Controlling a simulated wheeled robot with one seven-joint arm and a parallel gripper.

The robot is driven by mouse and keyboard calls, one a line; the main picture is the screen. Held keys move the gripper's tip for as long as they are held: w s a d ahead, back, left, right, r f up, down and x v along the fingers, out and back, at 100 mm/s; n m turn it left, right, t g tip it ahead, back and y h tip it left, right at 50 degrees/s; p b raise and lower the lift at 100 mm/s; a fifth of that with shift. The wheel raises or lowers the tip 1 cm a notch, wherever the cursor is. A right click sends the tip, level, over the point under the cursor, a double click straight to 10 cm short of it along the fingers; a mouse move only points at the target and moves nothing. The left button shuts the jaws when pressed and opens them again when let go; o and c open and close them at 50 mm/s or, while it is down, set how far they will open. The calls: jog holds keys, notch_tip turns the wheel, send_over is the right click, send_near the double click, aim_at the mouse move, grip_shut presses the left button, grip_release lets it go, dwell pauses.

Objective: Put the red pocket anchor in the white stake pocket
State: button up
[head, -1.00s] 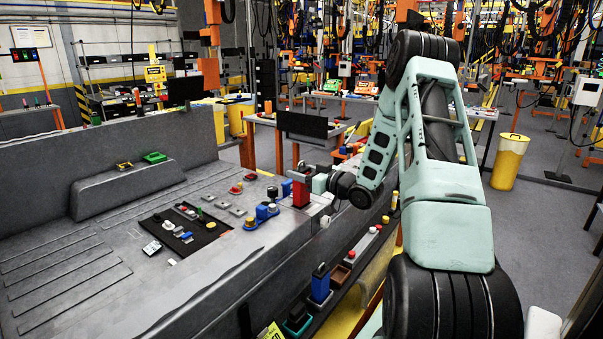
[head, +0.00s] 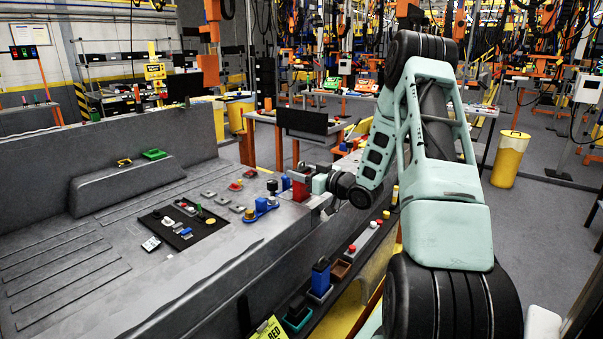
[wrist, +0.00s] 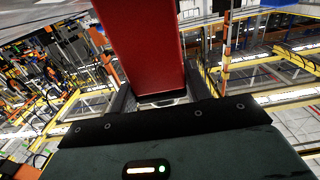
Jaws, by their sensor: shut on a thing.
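The red pocket anchor (head: 302,188) is an upright red block above the right edge of the grey bed. My gripper (head: 304,181) is shut on it. In the wrist view the red anchor (wrist: 143,45) fills the upper middle and stands out from between the fingers of my gripper (wrist: 162,98); its far end is out of frame. I cannot single out the white stake pocket with certainty in either view. Whether the anchor touches the bed cannot be told.
A blue fixture with a yellow knob (head: 262,207) stands on the bed close left of the anchor. A black mat (head: 185,222) holds small parts. Along a lower ledge stand a blue block (head: 320,277) and a brown pocket (head: 341,268). Flat bed space lies at left.

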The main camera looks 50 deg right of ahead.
jog(key=shift+f+b, duration=0.75)
jog(key=shift+f, duration=0.05)
jog(key=shift+s+d, duration=0.1)
jog(key=shift+d, duration=0.2)
dwell(1.0)
jog(key=shift+b, duration=0.3)
jog(key=o, duration=1.2)
jog(key=shift+f, duration=0.1)
jog(key=shift+s+f, duration=0.1)
jog(key=shift+s+d+f, duration=0.15)
jog(key=shift+s, duration=0.35)
jog(key=s+b, duration=0.1)
jog(key=s, duration=0.4)
jog(key=s+b, duration=0.1)
jog(key=s, duration=0.4)
jog(key=s+r+b, duration=0.1)
jog(key=s+b, duration=0.1)
jog(key=s, duration=0.4)
jog(key=shift+d, duration=0.25)
